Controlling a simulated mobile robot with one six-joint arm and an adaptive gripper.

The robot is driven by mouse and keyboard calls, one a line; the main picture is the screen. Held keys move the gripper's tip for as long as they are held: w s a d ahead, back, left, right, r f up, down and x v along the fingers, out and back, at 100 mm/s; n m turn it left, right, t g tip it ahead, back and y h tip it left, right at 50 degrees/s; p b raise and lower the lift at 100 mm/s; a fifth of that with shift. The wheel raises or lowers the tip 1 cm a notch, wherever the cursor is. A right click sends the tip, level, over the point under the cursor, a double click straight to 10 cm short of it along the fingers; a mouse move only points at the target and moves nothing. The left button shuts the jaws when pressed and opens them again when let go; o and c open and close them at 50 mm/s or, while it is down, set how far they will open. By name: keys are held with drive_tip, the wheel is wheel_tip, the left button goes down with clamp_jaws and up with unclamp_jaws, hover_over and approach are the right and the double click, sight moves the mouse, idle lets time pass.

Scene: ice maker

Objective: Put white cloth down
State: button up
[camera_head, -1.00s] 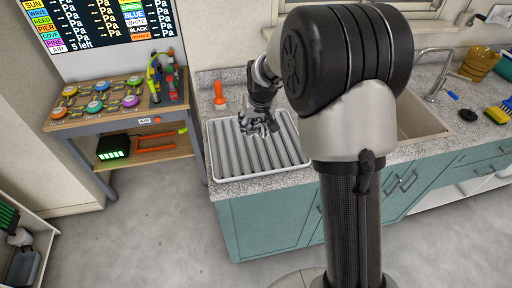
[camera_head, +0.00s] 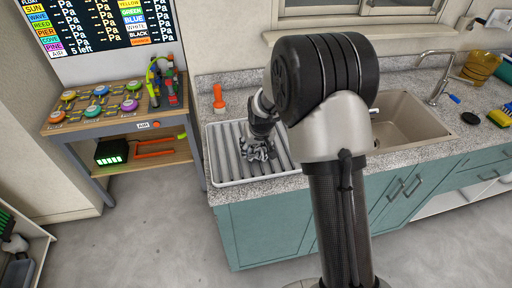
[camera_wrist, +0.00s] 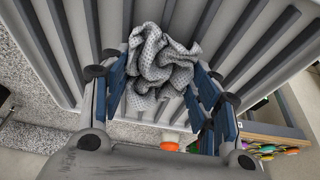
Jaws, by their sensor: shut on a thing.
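The white cloth (camera_wrist: 158,62) is crumpled and dotted, and it sits between the blue-padded fingers of my gripper (camera_wrist: 160,95) in the wrist view. My gripper (camera_head: 258,152) is shut on it, over the ribbed white drying tray (camera_head: 222,172) in the head view. The tray's ribs also show behind the cloth in the wrist view (camera_wrist: 270,45). In the head view the cloth is small and partly hidden by the fingers. I cannot tell whether it touches the tray.
The tray lies on a speckled counter above teal cabinets (camera_head: 262,232). An orange-handled tool (camera_head: 218,98) stands behind the tray. The sink (camera_head: 405,125) is to the right, beyond my arm. A workbench (camera_head: 115,120) with colored knobs stands to the left.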

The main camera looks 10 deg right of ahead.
drive_tip(key=shift+f, duration=0.2)
drive_tip(key=o, duration=1.4)
